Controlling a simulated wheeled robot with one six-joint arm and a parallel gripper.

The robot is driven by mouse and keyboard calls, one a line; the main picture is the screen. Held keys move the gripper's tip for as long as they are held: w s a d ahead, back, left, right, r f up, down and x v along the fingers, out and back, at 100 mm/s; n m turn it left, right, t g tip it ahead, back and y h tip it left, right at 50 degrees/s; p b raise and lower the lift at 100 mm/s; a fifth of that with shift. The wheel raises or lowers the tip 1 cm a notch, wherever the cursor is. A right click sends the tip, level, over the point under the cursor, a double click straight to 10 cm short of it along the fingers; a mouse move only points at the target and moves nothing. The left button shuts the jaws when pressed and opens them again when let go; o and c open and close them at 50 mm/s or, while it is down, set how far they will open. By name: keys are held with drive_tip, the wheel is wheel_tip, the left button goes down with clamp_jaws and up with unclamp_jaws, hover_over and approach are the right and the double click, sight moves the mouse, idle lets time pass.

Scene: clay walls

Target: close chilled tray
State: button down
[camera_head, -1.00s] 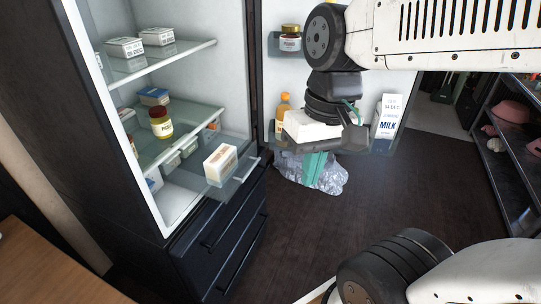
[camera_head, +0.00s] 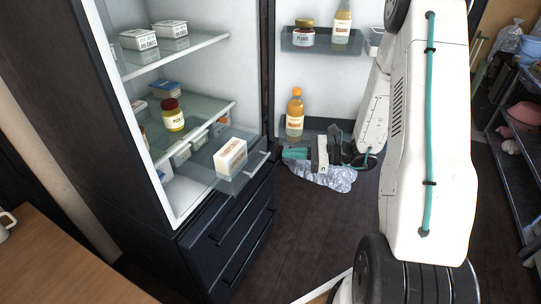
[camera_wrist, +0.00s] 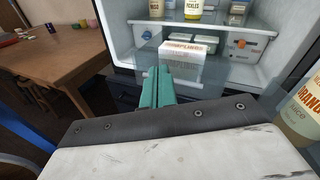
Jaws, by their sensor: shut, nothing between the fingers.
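The chilled tray (camera_head: 256,168) is a clear glass-like pull-out in the lower part of the open fridge, and it sticks out past the shelf above it. A small white carton with orange lettering (camera_head: 230,156) stands on it. The carton also shows in the wrist view (camera_wrist: 183,62), just beyond my fingers. My gripper (camera_head: 288,153) has teal fingers, shut and empty, pointing left toward the tray's front edge. In the head view a small gap shows between the fingertips and that edge. In the wrist view the shut fingers (camera_wrist: 157,84) overlap the carton's left side; I cannot tell any contact.
The open fridge door (camera_head: 300,80) stands behind my gripper, with jars and bottles in its racks. A juice bottle (camera_head: 295,114) is close above the gripper. A wooden table (camera_head: 50,260) is at the left front.

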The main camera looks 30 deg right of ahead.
drive_tip(key=d+f+m+t+h, duration=0.45)
drive_tip(key=d+f+m, duration=0.2)
drive_tip(key=f, duration=0.25)
drive_tip(key=r+x, duration=0.1)
drive_tip(key=x, duration=1.3)
drive_tip(key=shift+w+d+t+y, duration=0.3)
drive_tip(key=shift+d+t+y, duration=0.05)
